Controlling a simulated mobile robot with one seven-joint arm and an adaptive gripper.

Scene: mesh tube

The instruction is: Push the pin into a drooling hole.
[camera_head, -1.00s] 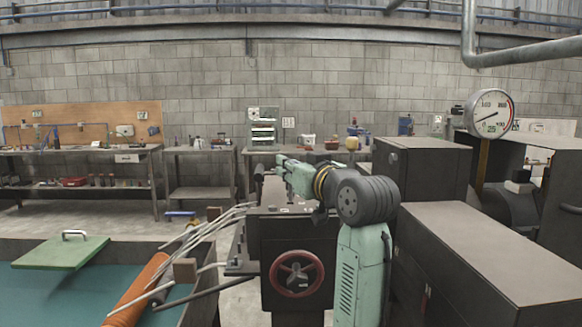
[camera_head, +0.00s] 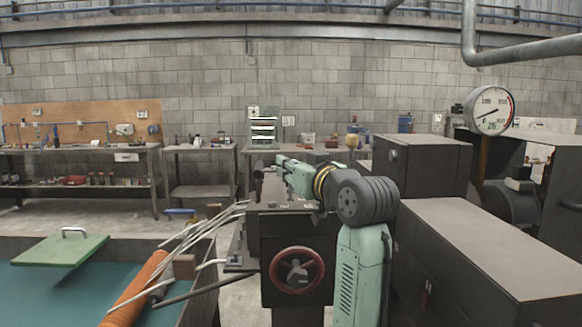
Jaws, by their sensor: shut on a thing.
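My arm rises green and dark at the centre right and reaches left and away over a dark machine (camera_head: 292,240). My gripper (camera_head: 281,161) is at the far end of the arm, small and partly hidden by the wrist. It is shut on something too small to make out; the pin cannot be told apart. No leaking hole can be made out. An orange ribbed tube (camera_head: 136,290) lies slanted in the trough at the lower left, apart from my gripper.
Several grey rods (camera_head: 198,230) stick out over the trough (camera_head: 195,285). A green lid (camera_head: 60,250) with a handle is at the left. Dark cabinets (camera_head: 480,240) stand close on the right. A gauge (camera_head: 490,110) is above them. Workbenches (camera_head: 80,150) line the back wall.

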